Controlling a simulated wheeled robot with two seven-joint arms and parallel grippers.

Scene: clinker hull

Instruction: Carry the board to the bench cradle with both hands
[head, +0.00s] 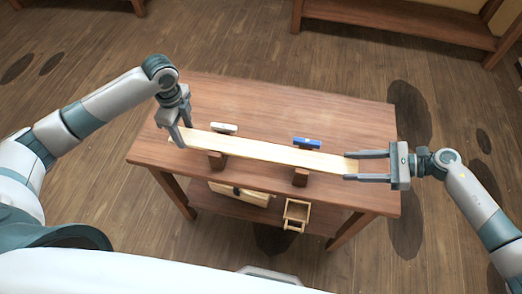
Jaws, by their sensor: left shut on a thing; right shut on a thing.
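The board (260,150) is a long pale plank, lying slightly slanted across the view above the bench (345,112). My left gripper (180,138) is shut on its left end. My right gripper (350,165) is shut on its right end, its fingers along the two edges. The bench cradle shows as two brown blocks, a left one (217,161) and a right one (300,178), under the board's near edge. The board hides the rest of the blocks. I cannot tell whether the board touches them or hangs just above.
A white-topped piece (224,128) and a blue piece (307,143) stand just behind the board. The bench's lower shelf holds a small wooden crate (296,212) and pale wooden pieces (240,194). The back of the bench top is clear. Another wooden shelf unit (400,24) stands at the back.

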